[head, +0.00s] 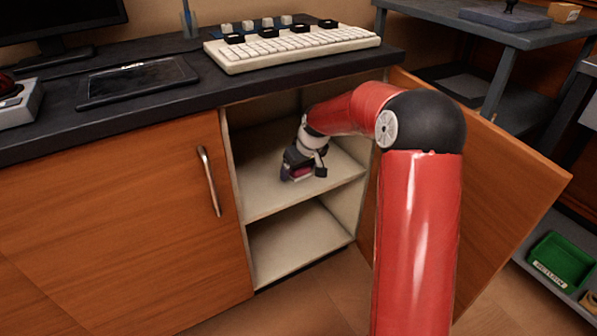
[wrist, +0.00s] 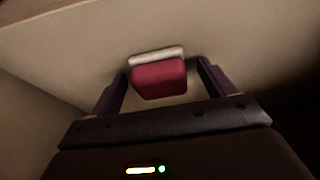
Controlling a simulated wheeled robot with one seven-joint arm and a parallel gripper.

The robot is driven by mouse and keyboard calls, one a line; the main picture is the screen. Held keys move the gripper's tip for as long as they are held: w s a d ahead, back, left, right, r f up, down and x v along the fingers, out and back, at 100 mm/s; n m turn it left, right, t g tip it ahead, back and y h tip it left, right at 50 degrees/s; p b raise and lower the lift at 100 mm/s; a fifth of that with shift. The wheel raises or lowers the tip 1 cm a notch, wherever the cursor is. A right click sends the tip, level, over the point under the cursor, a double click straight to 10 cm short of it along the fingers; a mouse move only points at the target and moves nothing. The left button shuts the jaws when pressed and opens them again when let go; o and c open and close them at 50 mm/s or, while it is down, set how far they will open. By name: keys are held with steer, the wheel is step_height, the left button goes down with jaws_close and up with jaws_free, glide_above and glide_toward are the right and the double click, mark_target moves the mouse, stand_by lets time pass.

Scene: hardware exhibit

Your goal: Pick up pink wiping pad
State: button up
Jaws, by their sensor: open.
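The pink wiping pad (wrist: 158,78) shows in the wrist view as a dark pink block with a pale strip along its far edge. It lies on the cabinet's upper shelf (head: 262,196). My gripper (wrist: 162,80) is open, with one finger on each side of the pad. Small gaps seem to show between the fingers and the pad. In the head view my gripper (head: 300,176) is inside the cabinet, low over the shelf, and a bit of pink (head: 300,172) shows at it. Most of the pad is hidden there.
The cabinet's right door (head: 510,190) stands open beside my arm, and its left door (head: 120,220) is shut. The countertop (head: 190,95) is above, with a white keyboard-like panel (head: 290,48) and a dark tablet (head: 137,80). The lower shelf (head: 290,245) looks empty.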

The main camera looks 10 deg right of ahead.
steer(key=c, duration=1.1)
steer(key=shift+o, duration=0.2)
steer(key=shift+r, duration=0.15)
